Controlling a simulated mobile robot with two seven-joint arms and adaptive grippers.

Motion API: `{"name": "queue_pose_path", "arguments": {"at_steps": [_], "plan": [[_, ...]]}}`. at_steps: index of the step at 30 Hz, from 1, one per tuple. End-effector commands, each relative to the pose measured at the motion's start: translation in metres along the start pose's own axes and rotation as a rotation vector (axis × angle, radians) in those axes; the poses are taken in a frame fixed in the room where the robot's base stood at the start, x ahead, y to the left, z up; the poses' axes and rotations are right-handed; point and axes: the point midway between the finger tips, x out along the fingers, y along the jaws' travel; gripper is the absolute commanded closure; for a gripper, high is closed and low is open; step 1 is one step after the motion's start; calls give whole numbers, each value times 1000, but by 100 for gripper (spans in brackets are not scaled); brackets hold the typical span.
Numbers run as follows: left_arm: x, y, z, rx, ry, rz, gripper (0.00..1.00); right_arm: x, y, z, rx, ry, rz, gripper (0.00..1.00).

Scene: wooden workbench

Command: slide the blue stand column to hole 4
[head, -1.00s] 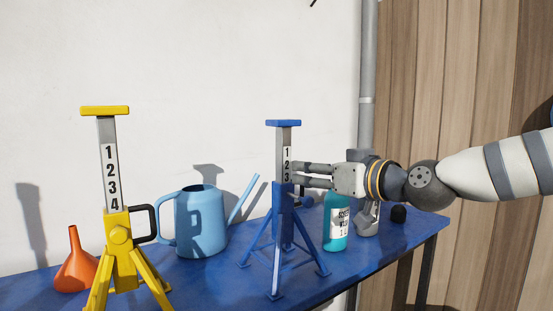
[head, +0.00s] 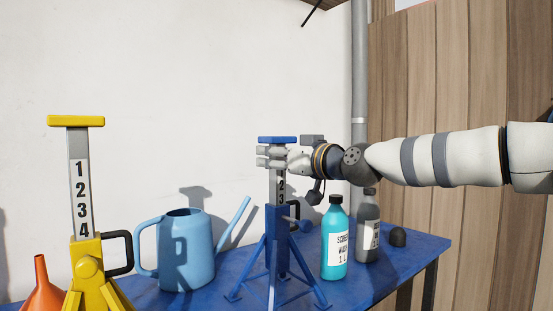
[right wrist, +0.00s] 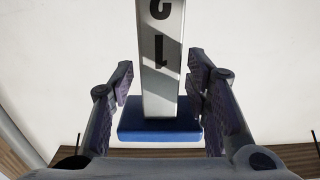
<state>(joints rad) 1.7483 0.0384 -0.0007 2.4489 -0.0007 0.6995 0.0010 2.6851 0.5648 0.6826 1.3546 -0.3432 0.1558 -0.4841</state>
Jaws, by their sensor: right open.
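The blue stand (head: 276,232) stands on the blue bench top with splayed legs. Its grey column (head: 281,188) rises from it, with numbers 2 and 3 showing above the blue body and a blue top plate (head: 277,140). My right gripper (head: 266,157) is at the upper column, just below the top plate, hiding part of it. In the right wrist view my open fingers (right wrist: 161,76) are on either side of the column (right wrist: 162,60), with gaps on both sides. Numbers 1 and 2 and the top plate (right wrist: 160,127) show there. My left gripper is not in view.
A yellow stand (head: 84,250), orange funnel (head: 40,288) and blue watering can (head: 186,250) stand to the left.

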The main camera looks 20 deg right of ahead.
Motion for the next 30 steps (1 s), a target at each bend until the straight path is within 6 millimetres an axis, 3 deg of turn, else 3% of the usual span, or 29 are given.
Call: {"name": "queue_pose_path", "arguments": {"at_steps": [2,6,8,14,21,28,29,30], "plan": [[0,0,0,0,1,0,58,0,0,-1,0,1,0,59],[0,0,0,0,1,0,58,0,0,0,0,1,0,91],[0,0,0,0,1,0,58,0,0,0,0,0,0,100],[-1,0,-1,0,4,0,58,-1,0,-3,-1,1,0,100],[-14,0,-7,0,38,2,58,-3,-1,-38,-3,11,1,100],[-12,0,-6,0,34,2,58,-1,0,-34,-1,6,1,100],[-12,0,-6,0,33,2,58,-1,0,-34,-1,6,1,76],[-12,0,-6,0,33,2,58,-1,0,-34,-1,5,1,66]]}}
